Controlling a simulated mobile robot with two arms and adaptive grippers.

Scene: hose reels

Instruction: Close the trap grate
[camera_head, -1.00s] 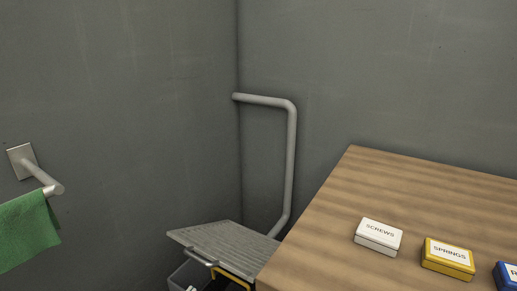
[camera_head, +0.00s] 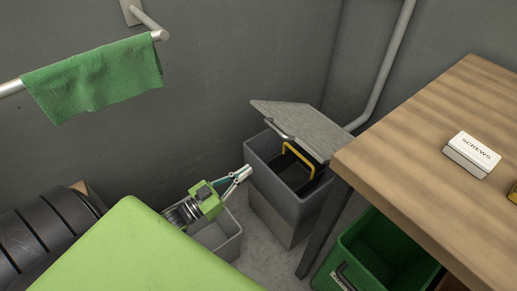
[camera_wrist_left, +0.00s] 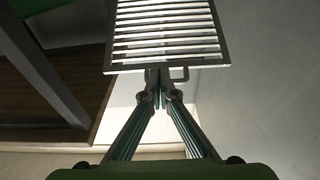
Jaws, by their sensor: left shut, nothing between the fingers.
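The trap grate (camera_head: 302,126) is a grey slatted lid, tilted up over a grey box-shaped trap (camera_head: 275,207) in the corner. The trap is open at the front, with a yellow handle (camera_head: 297,154) showing inside. A small bar handle (camera_head: 280,131) sits on the grate's near edge. My left gripper (camera_head: 246,171) is shut and empty, beside the trap's left rim and below the raised grate. In the left wrist view the grate (camera_wrist_left: 170,35) shows its bright slats just beyond the shut fingertips (camera_wrist_left: 158,72); I cannot tell whether they touch. My right gripper is not in view.
A wooden table (camera_head: 420,150) with a white screws box (camera_head: 471,154) stands to the right, its leg close to the trap. A green crate (camera_head: 375,250) is under it. A grey bin (camera_head: 222,236) stands left of the trap. A pipe (camera_head: 385,70) runs behind the grate.

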